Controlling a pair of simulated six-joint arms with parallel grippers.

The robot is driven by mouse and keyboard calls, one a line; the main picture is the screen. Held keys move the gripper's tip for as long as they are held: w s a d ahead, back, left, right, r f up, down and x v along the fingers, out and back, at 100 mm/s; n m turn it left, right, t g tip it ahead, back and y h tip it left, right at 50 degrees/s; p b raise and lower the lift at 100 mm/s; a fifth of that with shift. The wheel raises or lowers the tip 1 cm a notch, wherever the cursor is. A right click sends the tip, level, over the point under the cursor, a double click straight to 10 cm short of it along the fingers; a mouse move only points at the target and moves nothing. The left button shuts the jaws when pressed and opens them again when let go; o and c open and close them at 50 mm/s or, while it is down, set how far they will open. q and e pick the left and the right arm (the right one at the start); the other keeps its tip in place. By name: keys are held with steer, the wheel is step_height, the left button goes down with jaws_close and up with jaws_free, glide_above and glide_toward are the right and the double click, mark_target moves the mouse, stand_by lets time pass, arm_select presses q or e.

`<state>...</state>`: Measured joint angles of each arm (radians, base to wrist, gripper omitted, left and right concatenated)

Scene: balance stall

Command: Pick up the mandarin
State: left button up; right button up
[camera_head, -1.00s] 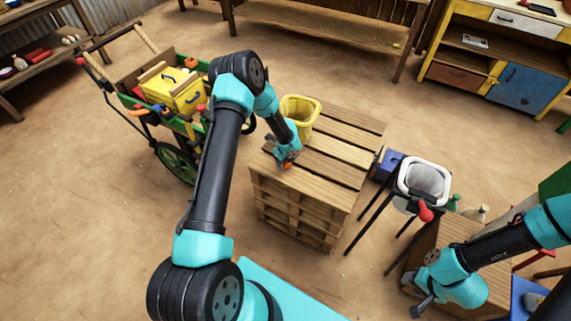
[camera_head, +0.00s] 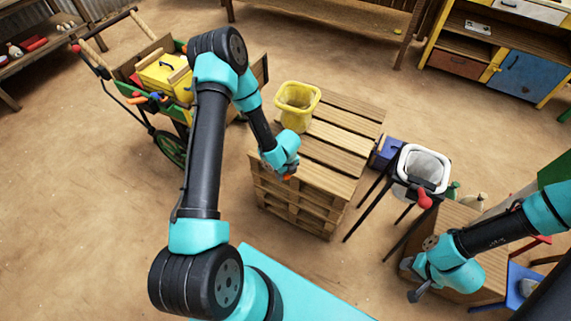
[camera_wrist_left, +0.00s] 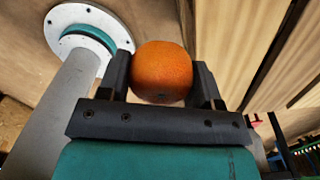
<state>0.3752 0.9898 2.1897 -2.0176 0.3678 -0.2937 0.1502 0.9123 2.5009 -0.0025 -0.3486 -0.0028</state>
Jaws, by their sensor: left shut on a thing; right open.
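The mandarin (camera_wrist_left: 161,72) is a round orange fruit held between the two dark fingers of my left gripper (camera_wrist_left: 163,82) in the left wrist view. In the head view only a small orange bit of the mandarin (camera_head: 288,178) shows below my left gripper (camera_head: 286,174), which is above the near side of the wooden pallet stack (camera_head: 335,152). My right gripper (camera_head: 415,292) is at the lower right, beside a wooden crate, open and empty.
A yellow bin (camera_head: 297,105) stands on the back left of the pallet stack. A stool with a white-rimmed basin (camera_head: 424,169) stands to its right. A green cart with a yellow toolbox (camera_head: 165,77) stands at the left. The pallet's right side is clear.

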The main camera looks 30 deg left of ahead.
mark_target(286, 179)
arm_select(q)
steer(key=shift+s+d+r, duration=0.1)
steer(key=shift+s+d, duration=0.3)
steer(key=shift+s, duration=0.25)
steer(key=shift+s+d, duration=0.4)
steer(key=shift+s, duration=0.25)
steer(key=shift+w, duration=0.1)
